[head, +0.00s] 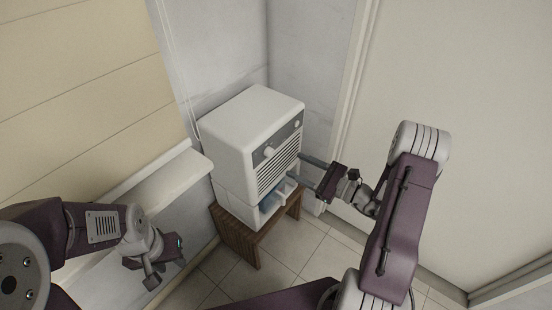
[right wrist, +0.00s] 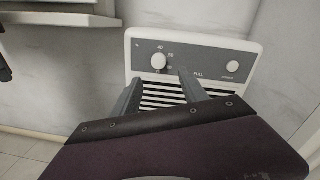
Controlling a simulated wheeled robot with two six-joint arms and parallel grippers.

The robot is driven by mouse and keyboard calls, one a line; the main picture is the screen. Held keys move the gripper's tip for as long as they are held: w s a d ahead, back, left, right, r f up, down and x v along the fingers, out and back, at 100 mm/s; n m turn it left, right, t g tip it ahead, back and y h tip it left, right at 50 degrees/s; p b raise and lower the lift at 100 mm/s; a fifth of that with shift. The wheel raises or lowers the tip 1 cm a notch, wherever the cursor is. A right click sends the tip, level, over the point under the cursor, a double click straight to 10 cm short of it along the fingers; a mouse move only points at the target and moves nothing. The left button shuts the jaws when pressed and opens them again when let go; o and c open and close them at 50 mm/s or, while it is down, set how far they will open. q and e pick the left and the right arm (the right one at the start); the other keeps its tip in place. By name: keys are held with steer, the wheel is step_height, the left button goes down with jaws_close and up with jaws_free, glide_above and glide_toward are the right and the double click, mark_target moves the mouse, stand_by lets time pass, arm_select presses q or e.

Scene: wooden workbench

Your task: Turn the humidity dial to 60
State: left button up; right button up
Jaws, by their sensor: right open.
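A white dehumidifier (head: 252,120) with a grey front panel stands in the corner. The larger white knob, the likely humidity dial (head: 268,152), is on the panel's left; it shows in the right wrist view (right wrist: 159,62) with small numbers around it. I cannot tell where it points. A smaller knob (right wrist: 233,66) is at the panel's right. My right gripper (head: 297,166) is open and empty in front of the grille; in the wrist view its fingers (right wrist: 160,88) lie just below the dial, apart from it. My left gripper (head: 148,268) hangs low at left, away from the unit; its jaw opening is unclear.
The unit stands on a slatted wooden stand (head: 237,238). A blue-tinted compartment (head: 272,197) shows at its lower front. A white ledge (head: 165,187) runs along the wall at left, and a door (head: 455,150) fills the right. Tiled floor (head: 308,245) lies in front.

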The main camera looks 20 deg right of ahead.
mark_target(272, 154)
steer(key=x, duration=0.8)
steer(key=shift+w+a+b, duration=0.1)
steer(key=shift+a+b, duration=0.1)
steer(key=shift+b, duration=0.2)
steer(key=shift+c, duration=0.3)
jaws_close()
